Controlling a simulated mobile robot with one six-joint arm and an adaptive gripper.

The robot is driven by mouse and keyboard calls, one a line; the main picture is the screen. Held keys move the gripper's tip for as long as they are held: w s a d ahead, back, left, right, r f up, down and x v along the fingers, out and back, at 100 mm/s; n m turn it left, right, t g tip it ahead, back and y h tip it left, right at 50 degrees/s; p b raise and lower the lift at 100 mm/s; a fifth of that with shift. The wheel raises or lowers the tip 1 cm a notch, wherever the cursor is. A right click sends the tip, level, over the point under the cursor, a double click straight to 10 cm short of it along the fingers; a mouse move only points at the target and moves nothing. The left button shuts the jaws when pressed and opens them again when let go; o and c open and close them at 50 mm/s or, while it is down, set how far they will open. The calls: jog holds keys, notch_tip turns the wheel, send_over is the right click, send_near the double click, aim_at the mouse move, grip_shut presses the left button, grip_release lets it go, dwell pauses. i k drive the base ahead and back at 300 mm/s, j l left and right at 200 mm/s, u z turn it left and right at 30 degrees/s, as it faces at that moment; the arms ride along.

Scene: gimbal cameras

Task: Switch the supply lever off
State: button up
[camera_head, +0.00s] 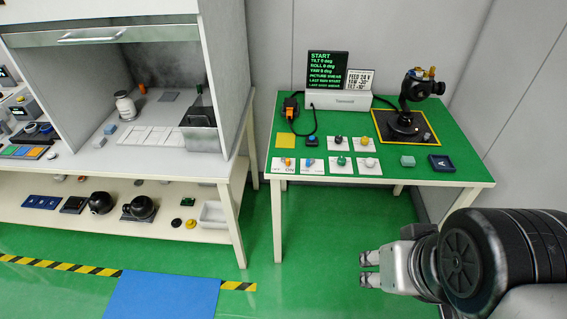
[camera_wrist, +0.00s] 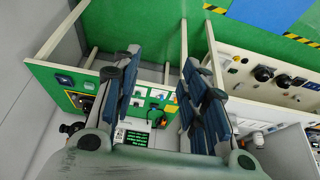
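A white plate (camera_head: 283,170) with a small orange-tipped lever (camera_head: 287,161) lies at the front left corner of the green table (camera_head: 455,174). Its lettering seems to read OFF on the left and ON on the right. The lever's tilt is too small to tell. My gripper (camera_head: 369,269) is in front of the table, to the right of the plate in the head view and apart from it. In the wrist view my gripper (camera_wrist: 163,105) has its fingers wide apart with nothing held, and the table shows upside down between and beyond them.
Several other knobs on white plates (camera_head: 340,165) stand close to the lever plate. A display (camera_head: 327,70) and a black jointed device on a yellow-edged mat (camera_head: 433,141) are at the back. A workbench with a hood (camera_head: 103,37) stands left. Floor before the table is clear.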

aim_at(287, 161)
jog(key=i+l, duration=0.1)
jog(key=i, duration=0.95)
jog(key=j+u, duration=0.05)
